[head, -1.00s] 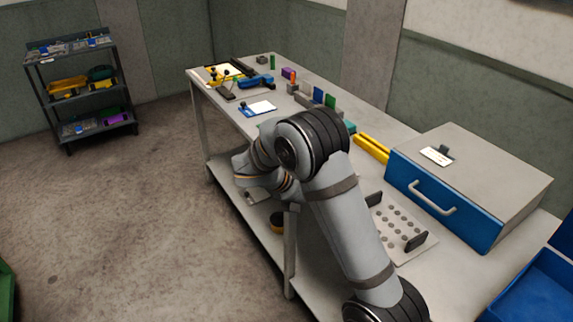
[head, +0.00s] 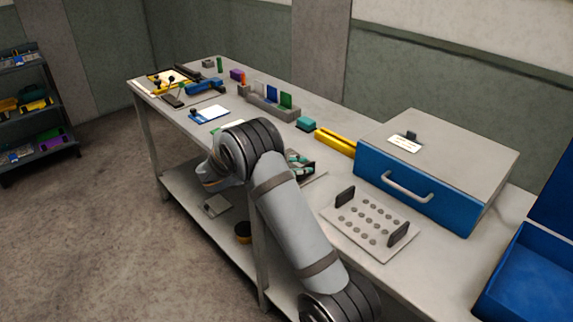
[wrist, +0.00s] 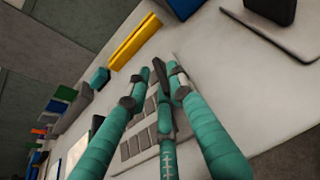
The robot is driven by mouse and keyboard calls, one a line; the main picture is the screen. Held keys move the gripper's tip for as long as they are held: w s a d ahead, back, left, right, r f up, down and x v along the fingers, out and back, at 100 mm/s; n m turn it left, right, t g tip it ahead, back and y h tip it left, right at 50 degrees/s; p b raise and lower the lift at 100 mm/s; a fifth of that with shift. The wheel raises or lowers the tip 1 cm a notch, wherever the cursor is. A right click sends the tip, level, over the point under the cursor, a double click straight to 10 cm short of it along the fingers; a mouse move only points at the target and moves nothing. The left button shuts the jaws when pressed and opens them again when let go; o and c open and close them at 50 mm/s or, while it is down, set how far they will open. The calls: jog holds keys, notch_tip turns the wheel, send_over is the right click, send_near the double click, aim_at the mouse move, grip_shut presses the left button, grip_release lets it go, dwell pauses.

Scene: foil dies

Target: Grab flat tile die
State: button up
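In the head view, a bit of my gripper (head: 299,161) shows above the table beside my arm. I cannot tell which piece is the flat tile die. Upright coloured plates, including a green one (head: 286,100), stand in a grey rack (head: 262,106).
A yellow bar (head: 336,142) and a teal block (head: 306,123) lie behind my gripper. A blue-fronted drawer box (head: 420,190) stands to the right. A plate of round studs with two dark uprights (head: 372,238) lies in front of it. A blue bin (head: 530,280) is far right.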

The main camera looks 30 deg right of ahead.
jog(key=shift+x, duration=1.2)
jog(key=shift+w+a, duration=0.1)
jog(key=shift+c, duration=0.4)
jog(key=c, duration=0.4)
grip_shut()
jog(key=shift+r, duration=0.1)
